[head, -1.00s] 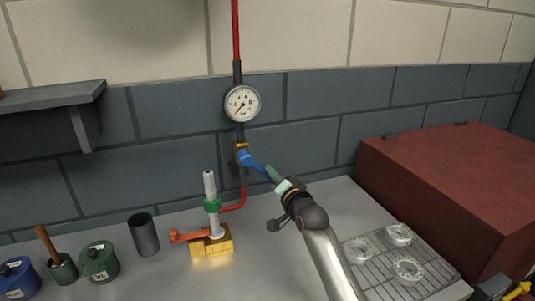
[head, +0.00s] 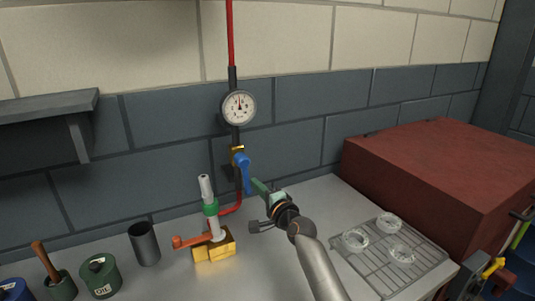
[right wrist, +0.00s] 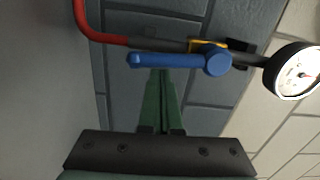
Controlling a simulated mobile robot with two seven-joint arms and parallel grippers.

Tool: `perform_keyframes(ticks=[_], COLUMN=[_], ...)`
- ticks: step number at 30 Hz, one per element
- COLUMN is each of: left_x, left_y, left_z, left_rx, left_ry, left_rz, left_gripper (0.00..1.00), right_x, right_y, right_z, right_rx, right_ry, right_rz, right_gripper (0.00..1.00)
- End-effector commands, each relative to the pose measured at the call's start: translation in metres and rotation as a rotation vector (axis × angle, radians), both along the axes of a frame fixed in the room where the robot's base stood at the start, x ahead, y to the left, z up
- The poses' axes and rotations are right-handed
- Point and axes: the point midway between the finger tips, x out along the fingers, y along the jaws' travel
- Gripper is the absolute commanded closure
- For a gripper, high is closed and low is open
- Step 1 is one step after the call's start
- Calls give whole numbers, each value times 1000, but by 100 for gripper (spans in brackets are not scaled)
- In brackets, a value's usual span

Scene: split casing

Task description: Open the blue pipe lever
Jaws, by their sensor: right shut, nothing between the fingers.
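The blue pipe lever (head: 243,171) sits on the brass valve (head: 238,151) below the gauge. It hangs down along the pipe in the head view, and in the right wrist view the lever (right wrist: 170,61) lies parallel to the dark pipe (right wrist: 160,43). My right gripper (head: 257,186) is shut and empty, its green fingertips close beside the lever's lower part. In the right wrist view the fingertips (right wrist: 160,75) end at the lever's edge; I cannot tell whether they touch. The gauge (head: 239,107) has its needle pointing about upward. My left gripper is not in view.
A yellow block with a grey-white post and orange handle (head: 214,245) stands on the bench left of my right arm. A dark cup (head: 144,244) and oil cans (head: 101,276) stand further left. A rack with clear round parts (head: 388,256) and a red box (head: 440,175) are at right.

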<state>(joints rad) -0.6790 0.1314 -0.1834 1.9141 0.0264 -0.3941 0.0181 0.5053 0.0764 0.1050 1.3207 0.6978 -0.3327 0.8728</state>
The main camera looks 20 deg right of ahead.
Motion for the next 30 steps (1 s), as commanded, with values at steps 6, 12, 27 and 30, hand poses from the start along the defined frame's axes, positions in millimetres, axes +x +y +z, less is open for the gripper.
perform_keyframes(ticks=[6,12,27,30], left_x=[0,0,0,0], left_y=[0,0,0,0], left_z=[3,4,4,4], left_rx=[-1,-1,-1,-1], left_ry=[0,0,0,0], left_rz=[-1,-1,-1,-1], left_gripper=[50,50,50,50], right_x=[0,0,0,0], right_y=[5,7,6,6], right_z=[-2,-3,-3,-2], right_rx=[72,95,94,94], right_ry=[4,5,5,4], right_rz=[1,2,1,1], right_gripper=[100,100,100,100])
